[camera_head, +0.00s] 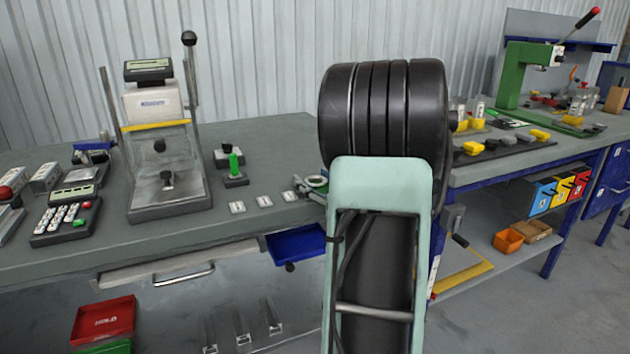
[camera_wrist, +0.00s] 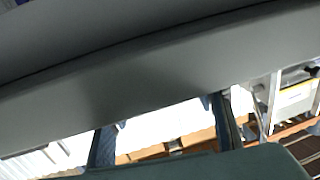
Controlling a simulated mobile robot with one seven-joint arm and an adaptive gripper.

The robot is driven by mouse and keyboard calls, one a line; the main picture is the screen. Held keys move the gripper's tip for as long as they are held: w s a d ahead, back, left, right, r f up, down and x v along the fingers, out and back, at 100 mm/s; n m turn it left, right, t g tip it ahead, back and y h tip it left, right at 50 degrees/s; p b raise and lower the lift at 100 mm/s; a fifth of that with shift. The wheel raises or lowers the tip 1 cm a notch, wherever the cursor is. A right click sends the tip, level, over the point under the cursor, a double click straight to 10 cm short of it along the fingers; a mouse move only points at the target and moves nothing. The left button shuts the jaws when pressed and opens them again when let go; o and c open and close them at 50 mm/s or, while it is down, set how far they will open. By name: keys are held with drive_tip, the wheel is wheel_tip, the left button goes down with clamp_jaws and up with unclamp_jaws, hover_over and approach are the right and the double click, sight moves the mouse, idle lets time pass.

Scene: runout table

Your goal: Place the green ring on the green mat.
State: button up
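No gripper fingers can be made out in either view. The wrist view shows no ring or mat.
The right bench holds a green press (camera_head: 520,75) and yellow and grey blocks. A blue tray (camera_head: 295,243) sits below the left bench's edge.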

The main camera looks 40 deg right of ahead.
drive_tip(key=shift+r, duration=0.1)
drive_tip(key=shift+r+p, duration=0.2)
drive_tip(key=shift+p, duration=0.1)
drive_tip(key=s, duration=0.8)
drive_tip(key=s+a+p, duration=0.1)
drive_tip(key=s, duration=0.3)
drive_tip(key=shift+f, duration=0.15)
drive_tip(key=shift+w, duration=0.1)
